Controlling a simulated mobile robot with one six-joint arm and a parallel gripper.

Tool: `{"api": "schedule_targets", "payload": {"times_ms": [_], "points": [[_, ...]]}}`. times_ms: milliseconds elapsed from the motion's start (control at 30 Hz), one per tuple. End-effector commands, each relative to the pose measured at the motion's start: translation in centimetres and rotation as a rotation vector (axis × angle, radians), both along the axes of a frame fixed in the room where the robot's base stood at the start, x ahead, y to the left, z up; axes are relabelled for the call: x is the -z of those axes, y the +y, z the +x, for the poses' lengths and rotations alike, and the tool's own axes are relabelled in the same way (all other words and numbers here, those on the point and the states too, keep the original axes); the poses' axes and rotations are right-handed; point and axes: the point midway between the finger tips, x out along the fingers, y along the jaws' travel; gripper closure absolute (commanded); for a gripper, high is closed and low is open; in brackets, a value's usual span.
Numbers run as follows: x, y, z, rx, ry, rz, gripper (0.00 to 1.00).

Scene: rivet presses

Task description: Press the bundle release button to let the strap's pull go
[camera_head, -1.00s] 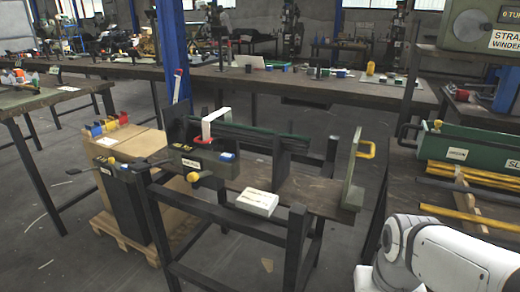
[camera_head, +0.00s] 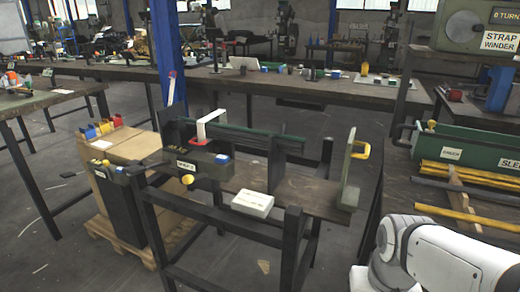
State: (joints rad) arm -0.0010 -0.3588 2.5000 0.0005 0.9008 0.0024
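The dark low bench (camera_head: 310,192) stands in the middle of the view. A dark green long piece (camera_head: 255,135), possibly the bundle, runs between upright plates on it. A white bent bar (camera_head: 211,116) with a red foot stands at its left end. I cannot tell which part is the release button, nor see the strap clearly. My white arm shows at the lower right; my gripper is out of view.
A white labelled block (camera_head: 253,204) lies on the bench's front edge. A plate with a yellow handle (camera_head: 361,149) stands at its right end. The strap winder (camera_head: 466,27) and a green trough (camera_head: 475,147) are at the right. A pallet with boxes (camera_head: 137,165) stands left.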

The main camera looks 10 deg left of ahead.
Motion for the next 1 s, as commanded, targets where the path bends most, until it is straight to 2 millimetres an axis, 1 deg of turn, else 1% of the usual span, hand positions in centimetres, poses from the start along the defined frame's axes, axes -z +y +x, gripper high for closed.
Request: {"api": "schedule_targets", "payload": {"times_ms": [267,700,733,1000], "points": [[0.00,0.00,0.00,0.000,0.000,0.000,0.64],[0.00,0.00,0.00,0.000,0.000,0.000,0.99],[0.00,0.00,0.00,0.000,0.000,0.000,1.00],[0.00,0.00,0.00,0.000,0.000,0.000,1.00]]}}
